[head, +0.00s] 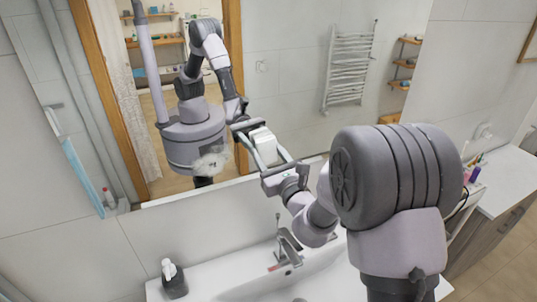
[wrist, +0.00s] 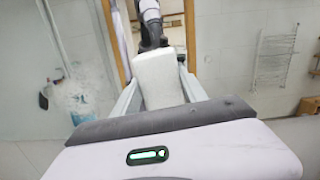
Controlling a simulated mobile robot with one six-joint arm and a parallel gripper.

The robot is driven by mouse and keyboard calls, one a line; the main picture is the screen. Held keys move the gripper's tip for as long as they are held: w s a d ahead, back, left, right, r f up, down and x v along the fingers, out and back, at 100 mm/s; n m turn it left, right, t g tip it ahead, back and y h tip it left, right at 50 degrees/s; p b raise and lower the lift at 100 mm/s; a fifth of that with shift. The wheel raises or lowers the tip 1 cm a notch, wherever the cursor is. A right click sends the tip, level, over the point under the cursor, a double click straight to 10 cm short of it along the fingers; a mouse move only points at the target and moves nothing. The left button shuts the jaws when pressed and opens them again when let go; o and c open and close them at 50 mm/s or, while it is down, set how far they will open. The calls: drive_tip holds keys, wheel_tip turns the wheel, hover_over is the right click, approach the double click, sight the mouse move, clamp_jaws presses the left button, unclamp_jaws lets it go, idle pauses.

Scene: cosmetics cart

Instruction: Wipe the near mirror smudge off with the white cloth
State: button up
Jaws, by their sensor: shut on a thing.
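My gripper (head: 260,140) is shut on the white cloth (head: 263,148), a pale block-like pad between its fingers. It is held up at the mirror (head: 295,95), low on its surface; I cannot tell whether the cloth touches the glass. A whitish smudge (head: 209,161) shows on the lower left of the mirror, left of the cloth and apart from it in the picture. In the wrist view the cloth (wrist: 158,82) stands between the fingers, and a pale smudge (wrist: 78,100) lies to its left. I see no second smudge clearly.
Below the mirror is a white sink (head: 225,280) with a metal faucet (head: 287,246). A dark soap dispenser (head: 174,284) stands at its left. A white counter (head: 508,182) lies at the right. The mirror reflects my arm, a towel rail and shelves.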

sight(299, 137)
drive_tip(key=shift+w+d, duration=0.25)
drive_tip(key=shift+d, duration=0.25)
drive_tip(key=shift+w+d, duration=0.65)
drive_tip(key=shift+d, duration=0.9)
drive_tip(key=shift+w+d, duration=0.6)
drive_tip(key=shift+d, duration=0.9)
drive_tip(key=shift+w+d, duration=0.65)
drive_tip(key=shift+d, duration=0.9)
drive_tip(key=shift+w+d, duration=0.1)
drive_tip(key=shift+d, duration=0.15)
drive_tip(key=shift+f+b, duration=0.1)
drive_tip(key=shift+b, duration=0.35)
drive_tip(key=shift+s+a+b, duration=0.2)
drive_tip(key=shift+s+a, duration=0.55)
drive_tip(key=shift+a, duration=1.05)
drive_tip(key=shift+s+a+b, duration=0.25)
drive_tip(key=shift+s+a, duration=0.5)
drive_tip(key=shift+a, duration=1.05)
drive_tip(key=shift+s+a+b, duration=0.2)
drive_tip(key=shift+s+a, duration=0.55)
drive_tip(key=shift+a, duration=1.05)
drive_tip(key=shift+d, duration=0.1)
